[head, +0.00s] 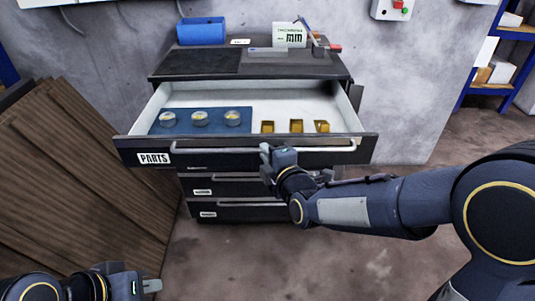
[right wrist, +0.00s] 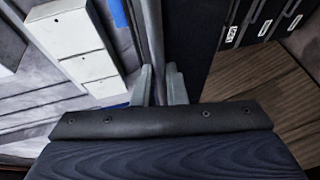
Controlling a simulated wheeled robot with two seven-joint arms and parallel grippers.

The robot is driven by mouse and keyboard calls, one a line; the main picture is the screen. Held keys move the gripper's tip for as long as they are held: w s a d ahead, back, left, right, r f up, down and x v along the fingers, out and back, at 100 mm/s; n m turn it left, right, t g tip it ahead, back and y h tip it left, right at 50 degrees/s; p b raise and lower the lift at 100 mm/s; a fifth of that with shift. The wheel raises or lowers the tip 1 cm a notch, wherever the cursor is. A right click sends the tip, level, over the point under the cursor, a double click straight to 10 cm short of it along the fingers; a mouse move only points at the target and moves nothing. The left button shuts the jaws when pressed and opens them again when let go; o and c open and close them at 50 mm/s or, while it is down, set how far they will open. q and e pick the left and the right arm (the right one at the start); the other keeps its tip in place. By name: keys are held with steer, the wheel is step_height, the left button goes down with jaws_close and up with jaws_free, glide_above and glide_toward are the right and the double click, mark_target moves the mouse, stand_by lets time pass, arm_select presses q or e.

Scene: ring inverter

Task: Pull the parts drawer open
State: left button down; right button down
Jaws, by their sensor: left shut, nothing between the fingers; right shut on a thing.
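The parts drawer (head: 215,157), labelled PARTS on its dark front, stands pulled out from the black cabinet, its white inside showing. Its long pale bar handle (head: 320,146) runs along the front; in the right wrist view the bar (right wrist: 155,35) passes between the fingers. My right gripper (head: 267,150) is at the middle of the handle and shut on it; its fingers also show in the right wrist view (right wrist: 157,88). My left gripper (head: 152,286) is shut and empty at the lower left, well apart from the drawer.
The drawer holds a blue tray (head: 245,126) with several round parts and 3 yellow parts (head: 296,126). Lower drawers (head: 255,211) are closed. A blue bin (head: 202,31) stands on the cabinet top. Brown wooden panels (head: 90,180) stand at the left. Floor at the front is clear.

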steer(key=c, duration=1.5)
jaws_free()
steer(key=p+v, duration=0.1)
steer(key=v, duration=0.6)
steer(key=shift+s+d, duration=0.15)
steer(key=shift+s, duration=0.15)
